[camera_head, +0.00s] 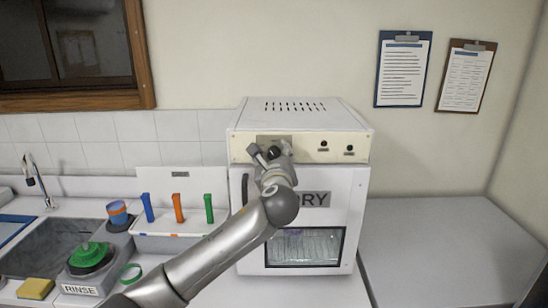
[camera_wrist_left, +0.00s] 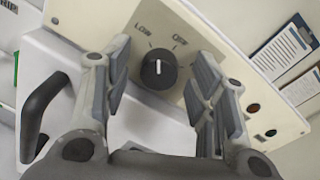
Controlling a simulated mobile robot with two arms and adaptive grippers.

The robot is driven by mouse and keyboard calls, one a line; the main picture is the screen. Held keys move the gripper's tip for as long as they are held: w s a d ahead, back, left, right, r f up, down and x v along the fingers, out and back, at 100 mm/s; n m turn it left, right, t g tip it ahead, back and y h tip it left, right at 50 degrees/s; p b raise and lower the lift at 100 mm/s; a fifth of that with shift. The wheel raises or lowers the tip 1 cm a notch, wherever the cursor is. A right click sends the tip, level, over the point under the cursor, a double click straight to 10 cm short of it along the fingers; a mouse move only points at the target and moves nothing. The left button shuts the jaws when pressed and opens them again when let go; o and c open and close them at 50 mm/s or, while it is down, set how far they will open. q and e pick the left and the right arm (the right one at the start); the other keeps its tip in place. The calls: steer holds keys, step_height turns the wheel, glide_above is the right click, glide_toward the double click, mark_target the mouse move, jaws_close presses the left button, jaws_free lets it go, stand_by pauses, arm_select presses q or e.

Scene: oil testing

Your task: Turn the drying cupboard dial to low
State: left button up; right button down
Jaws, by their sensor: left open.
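The drying cupboard (camera_head: 352,195) is a white cabinet marked "DRY" with a cream control panel. Its black dial (camera_wrist_left: 159,72) shows between my fingers in the left wrist view; its white pointer mark points up in that picture, between the labels "LOW" on the left and what looks like "OFF" on the right. My left gripper (camera_head: 271,152) is open in front of the panel, one finger on each side of the dial. I cannot tell whether the fingers touch it. In the head view the gripper partly hides the dial. My right gripper is not in view.
A black door handle (camera_wrist_left: 42,112) is close to the left finger. Two small round indicators (camera_head: 336,147) are right of the dial. A rack with coloured handles (camera_head: 179,209) and a sink (camera_head: 50,248) are on the left. The right counter (camera_head: 445,240) is clear.

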arm_select(q)
steer(key=shift+s, duration=0.1)
steer(key=s, duration=1.1)
steer(key=shift+s+d+r, duration=0.15)
steer(key=shift+s+d, duration=0.1)
steer(key=shift+s, duration=0.15)
